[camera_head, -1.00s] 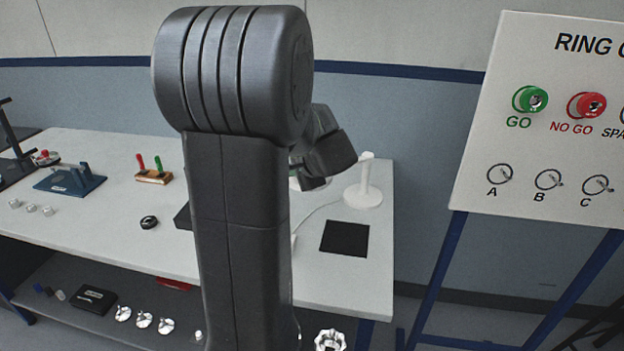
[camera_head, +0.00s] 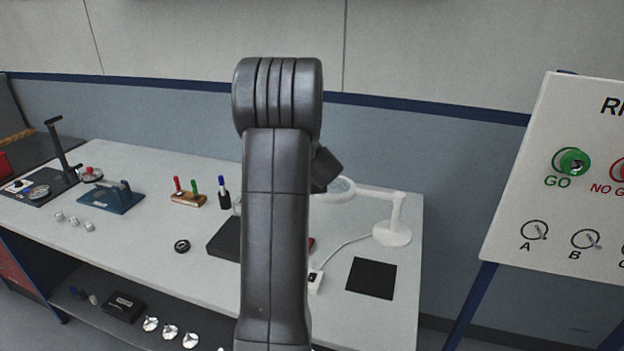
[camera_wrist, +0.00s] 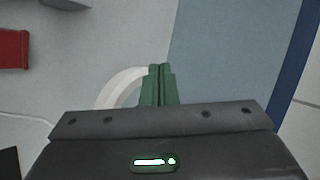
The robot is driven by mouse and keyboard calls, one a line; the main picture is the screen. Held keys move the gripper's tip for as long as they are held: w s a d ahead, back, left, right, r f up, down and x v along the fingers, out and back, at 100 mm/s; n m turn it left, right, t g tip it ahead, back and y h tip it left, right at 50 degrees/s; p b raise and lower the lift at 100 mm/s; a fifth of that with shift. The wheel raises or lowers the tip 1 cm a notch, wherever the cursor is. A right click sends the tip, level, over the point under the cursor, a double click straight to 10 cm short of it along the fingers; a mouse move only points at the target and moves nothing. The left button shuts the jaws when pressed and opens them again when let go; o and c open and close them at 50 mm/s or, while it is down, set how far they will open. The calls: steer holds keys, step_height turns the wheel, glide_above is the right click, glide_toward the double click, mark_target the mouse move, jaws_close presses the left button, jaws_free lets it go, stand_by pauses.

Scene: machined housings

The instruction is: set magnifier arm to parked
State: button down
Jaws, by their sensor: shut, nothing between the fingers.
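The magnifier is white. Its round base (camera_head: 392,236) stands at the right back of the bench, with an upright post, and its arm (camera_head: 372,191) reaches left from the post top to a ring-shaped lens head (camera_head: 342,192). In the wrist view part of the white ring (camera_wrist: 112,92) shows just left of and behind my gripper (camera_wrist: 159,68). My gripper's green fingers are together with nothing between them. I cannot tell whether they touch the ring. In the head view my own arm hides the fingertips and the area left of the lens.
A black mat (camera_head: 371,278) lies in front of the magnifier base, with a white cable beside it. A dark block (camera_head: 225,238) is partly behind my arm. Pens in a wooden stand (camera_head: 188,199) and a blue fixture (camera_head: 112,197) stand left. A ring-gauge board (camera_head: 545,170) stands right.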

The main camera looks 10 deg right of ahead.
steer(key=shift+w+d, duration=0.3)
steer(key=shift+w, duration=0.35)
steer(key=shift+s, duration=0.1)
